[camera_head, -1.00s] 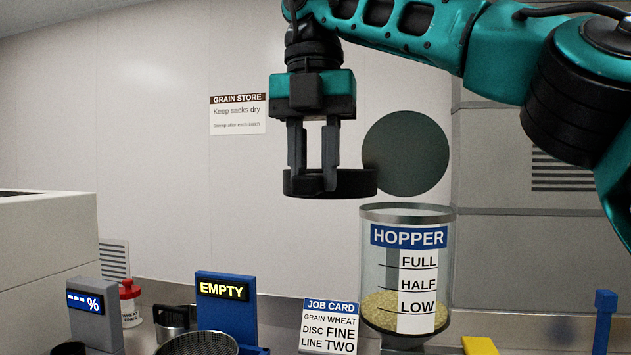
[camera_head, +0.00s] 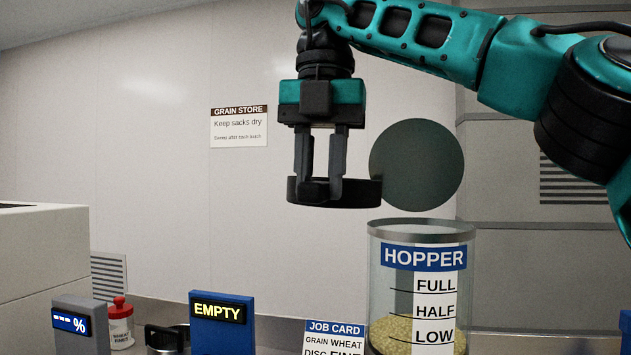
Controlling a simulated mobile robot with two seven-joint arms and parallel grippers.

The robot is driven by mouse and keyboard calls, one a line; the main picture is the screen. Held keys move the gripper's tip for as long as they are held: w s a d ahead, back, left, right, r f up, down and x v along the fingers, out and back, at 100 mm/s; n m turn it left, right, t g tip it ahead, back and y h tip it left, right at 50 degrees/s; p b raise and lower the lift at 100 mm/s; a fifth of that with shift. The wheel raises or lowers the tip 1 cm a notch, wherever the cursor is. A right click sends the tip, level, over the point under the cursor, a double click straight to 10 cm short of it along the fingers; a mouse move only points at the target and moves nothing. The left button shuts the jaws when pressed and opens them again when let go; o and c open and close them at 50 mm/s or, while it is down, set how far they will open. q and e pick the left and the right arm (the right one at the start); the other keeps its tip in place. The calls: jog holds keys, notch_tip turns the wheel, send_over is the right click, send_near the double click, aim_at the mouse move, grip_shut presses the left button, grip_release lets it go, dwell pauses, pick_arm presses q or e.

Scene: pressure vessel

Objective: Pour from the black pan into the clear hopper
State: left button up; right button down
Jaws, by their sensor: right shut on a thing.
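The black pan (camera_head: 360,193) is shallow and round and looks level in the air. My right gripper (camera_head: 320,190) points down and is shut on the pan's near side. The inside of the pan is hidden from this low angle. The clear hopper (camera_head: 390,285) stands below and to the right of the pan. The pan's right edge appears just above the hopper's left rim; the depth between them is hard to tell. Pale grain (camera_head: 393,333) lies in the hopper near the LOW mark. No stream of grain shows. My left gripper is not in view.
A blue stand reading EMPTY (camera_head: 221,315), a grey % display (camera_head: 73,325), a red-capped jar (camera_head: 120,325) and a job card (camera_head: 334,335) stand along the bench. A pale cabinet (camera_head: 40,260) is at left.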

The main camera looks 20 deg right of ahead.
jog(key=shift+s+d+r+t+y+b, duration=0.1)
jog(key=shift+s+d+t+y+b, duration=0.25)
jog(key=shift+d+y+b, duration=0.3)
pick_arm(q)
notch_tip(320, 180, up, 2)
jog(key=p, duration=0.4)
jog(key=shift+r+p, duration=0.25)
jog(key=shift+p, duration=0.05)
pick_arm(e)
notch_tip(320, 180, up, 12)
jog(key=s+d+t+y, duration=0.1)
jog(key=d+y, duration=0.1)
jog(key=shift+s+r, duration=0.15)
jog(key=shift+s, duration=0.05)
jog(key=shift+d, duration=0.1)
